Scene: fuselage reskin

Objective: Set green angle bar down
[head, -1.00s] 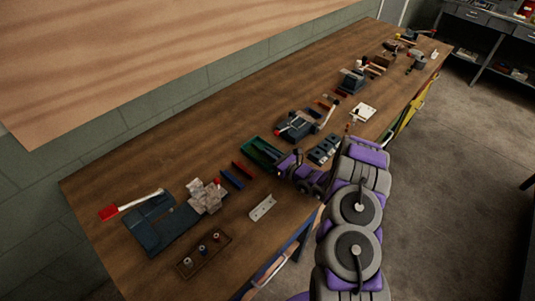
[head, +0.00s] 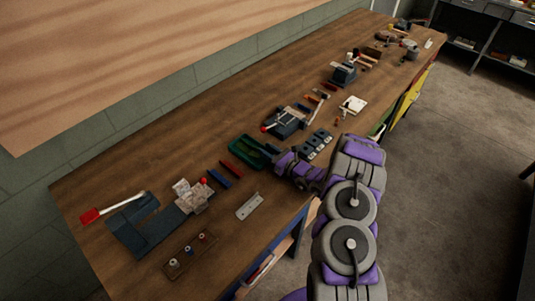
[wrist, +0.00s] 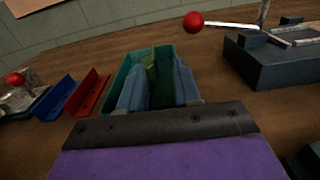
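The green angle bar (wrist: 150,68) shows in the wrist view as a short yellow-green strip inside the green tray (wrist: 113,85). My gripper (wrist: 160,72) has its two grey-blue fingers apart and reaching into the tray. The bar lies close to the left finger's tip, with a gap visible between it and the right finger. Its lower part is hidden. In the head view my gripper (head: 274,157) is at the right end of the green tray (head: 246,151), and the bar cannot be made out.
A red bar (wrist: 87,93) and a blue bar (wrist: 56,99) lie left of the tray. A dark vise-like block with a red-knobbed handle (wrist: 193,22) stands to the right. A perforated metal plate (head: 249,206) lies near the bench's front edge.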

